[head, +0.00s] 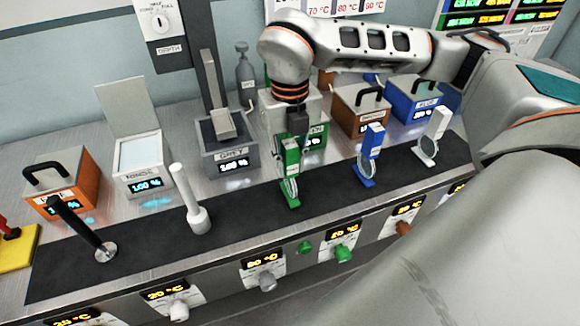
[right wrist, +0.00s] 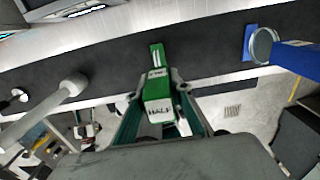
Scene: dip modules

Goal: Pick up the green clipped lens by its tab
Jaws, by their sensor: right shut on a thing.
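The green clipped lens (head: 290,172) stands upright on the black strip of the counter in the head view, with its tab at the top, its round lens below and a green foot at the bottom. My right gripper (head: 296,132) comes down from above and is shut on the tab. In the right wrist view the green tab (right wrist: 158,105), marked "HALF", sits between the two fingers of my right gripper (right wrist: 157,118). The lens ring is mostly hidden there. My left gripper is not in view.
A blue clipped lens (head: 370,152) and a white clipped lens (head: 433,135) stand to the right. A white rod with a round base (head: 190,200) and a black rod (head: 88,232) stand to the left. Several instrument boxes line the back, including a grey one (head: 228,150).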

